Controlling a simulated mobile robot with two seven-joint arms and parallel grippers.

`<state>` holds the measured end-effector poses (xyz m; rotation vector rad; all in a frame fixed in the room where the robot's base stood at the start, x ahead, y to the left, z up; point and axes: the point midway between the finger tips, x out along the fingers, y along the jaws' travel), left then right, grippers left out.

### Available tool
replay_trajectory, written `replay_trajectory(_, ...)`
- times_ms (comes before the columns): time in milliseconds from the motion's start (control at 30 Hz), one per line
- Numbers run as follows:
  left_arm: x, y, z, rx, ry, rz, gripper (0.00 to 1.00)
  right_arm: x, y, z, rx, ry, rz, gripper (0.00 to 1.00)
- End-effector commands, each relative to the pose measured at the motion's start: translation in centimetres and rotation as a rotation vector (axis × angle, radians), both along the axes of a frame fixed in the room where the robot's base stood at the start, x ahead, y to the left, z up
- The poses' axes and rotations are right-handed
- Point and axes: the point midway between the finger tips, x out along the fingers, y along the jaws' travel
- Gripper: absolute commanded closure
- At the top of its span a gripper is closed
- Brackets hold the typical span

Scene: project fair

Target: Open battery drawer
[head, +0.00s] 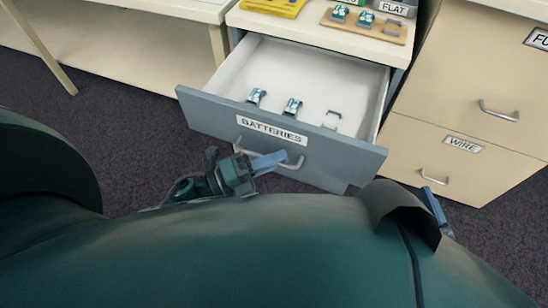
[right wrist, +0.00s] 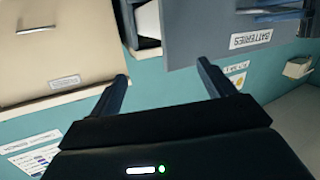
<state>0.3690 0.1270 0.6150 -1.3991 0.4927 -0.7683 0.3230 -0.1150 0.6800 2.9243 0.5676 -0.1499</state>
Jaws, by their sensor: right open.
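The battery drawer (head: 215,112) is pulled well out of its cabinet, with a grey front labelled BATTERIES and a white inside. Two teal clip-like parts and small metal pieces lie in it. My left gripper (head: 270,162) is at the middle of the drawer's bar handle (head: 298,163), its blue fingers close together across the bar. The grey drawer front (right wrist: 205,30) shows upside down in the right wrist view. My right gripper (right wrist: 168,82) is open and empty, below and apart from the drawer; in the head view only a blue finger shows beside my body.
A beige cabinet (head: 460,95) with a WIRE drawer (head: 420,150), shut, stands at the right. A yellow tray (head: 273,6) and a wooden board (head: 395,35) with parts lie on the battery cabinet's top. A table stands at the left. Dark carpet is clear at the left.

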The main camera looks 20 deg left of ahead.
Motion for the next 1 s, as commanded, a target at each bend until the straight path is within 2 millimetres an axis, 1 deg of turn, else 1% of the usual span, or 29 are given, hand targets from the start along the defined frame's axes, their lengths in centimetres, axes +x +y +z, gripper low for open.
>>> replay_trajectory(67,0.0,0.0,0.0,0.000,0.000,0.000,0.82,0.0,0.0,0.0,0.000,0.000,-0.001,0.18)
replay_trajectory(300,-0.1,0.0,0.0,0.000,0.001,-0.001,0.82,0.0,0.0,0.0,0.000,0.000,-0.001,0.18)
replay_trajectory(433,-0.8,0.8,-0.2,0.003,0.002,-0.002,0.82,0.0,0.0,0.1,0.000,0.001,-0.001,0.18)
replay_trajectory(567,-2.4,2.5,-0.6,0.003,0.006,0.000,0.82,0.0,-0.1,0.1,-0.002,0.010,-0.003,0.18)
replay_trajectory(800,-6.1,6.5,-1.2,0.002,0.005,0.000,0.82,0.0,-0.1,0.1,-0.002,0.030,-0.006,0.18)
replay_trajectory(1000,-8.1,8.8,-1.6,0.002,0.003,-0.001,0.82,0.0,-0.2,0.1,-0.004,0.047,-0.009,0.18)
